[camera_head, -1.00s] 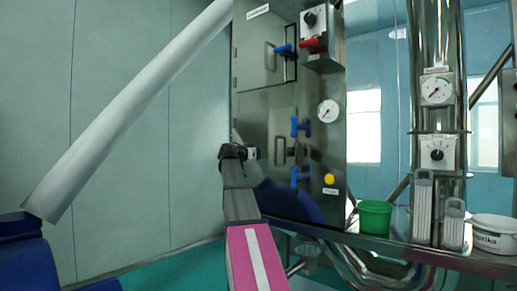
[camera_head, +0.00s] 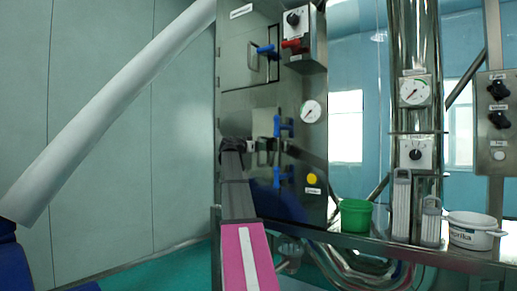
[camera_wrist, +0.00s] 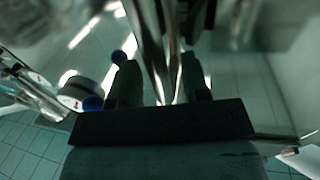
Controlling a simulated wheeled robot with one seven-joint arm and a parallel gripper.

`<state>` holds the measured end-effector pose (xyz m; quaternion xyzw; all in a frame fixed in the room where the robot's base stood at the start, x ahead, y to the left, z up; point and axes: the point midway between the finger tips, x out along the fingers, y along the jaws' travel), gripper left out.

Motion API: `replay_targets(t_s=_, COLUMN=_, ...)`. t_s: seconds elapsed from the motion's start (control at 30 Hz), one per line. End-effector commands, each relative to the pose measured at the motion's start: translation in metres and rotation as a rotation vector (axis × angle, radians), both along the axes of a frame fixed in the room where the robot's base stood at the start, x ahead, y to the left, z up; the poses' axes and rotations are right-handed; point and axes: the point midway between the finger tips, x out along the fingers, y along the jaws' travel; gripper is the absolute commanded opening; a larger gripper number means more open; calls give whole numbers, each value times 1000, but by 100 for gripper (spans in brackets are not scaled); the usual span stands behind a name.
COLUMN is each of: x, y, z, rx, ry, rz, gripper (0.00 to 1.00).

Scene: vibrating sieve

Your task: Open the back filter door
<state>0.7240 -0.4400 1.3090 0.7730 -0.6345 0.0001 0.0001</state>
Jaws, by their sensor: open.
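A steel cabinet stands in the head view. Its lower door (camera_head: 240,110) has a bar handle (camera_head: 263,152) and two blue latches, an upper (camera_head: 283,127) and a lower (camera_head: 280,177). An upper door (camera_head: 235,65) has its own handle and a blue latch (camera_head: 266,51). Both doors look shut; the labels are too small to read. My gripper (camera_head: 250,147) is at the lower door's left part, left of the handle. In the wrist view my gripper (camera_wrist: 160,82) has its fingers apart, with shiny metal showing between and beyond them. Contact with the handle cannot be told.
A white pipe (camera_head: 110,110) slants at left.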

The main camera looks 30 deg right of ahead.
Motion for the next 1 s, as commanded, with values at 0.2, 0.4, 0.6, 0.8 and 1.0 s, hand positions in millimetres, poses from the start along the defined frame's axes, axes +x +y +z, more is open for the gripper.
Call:
replay_targets(t_s=0.2, x=1, y=-5, z=0, rx=0, ry=0, rz=0, gripper=43)
replay_targets(t_s=0.4, x=1, y=-4, z=0, rx=0, ry=0, rz=0, gripper=27)
replay_targets(t_s=0.6, x=1, y=-4, z=0, rx=0, ry=0, rz=0, gripper=0)
replay_targets(t_s=0.8, x=0, y=3, z=0, rx=0, ry=0, rz=-14, gripper=0)
replay_targets(t_s=1.0, x=0, y=30, z=0, rx=1, ry=-1, rz=-73, gripper=0)
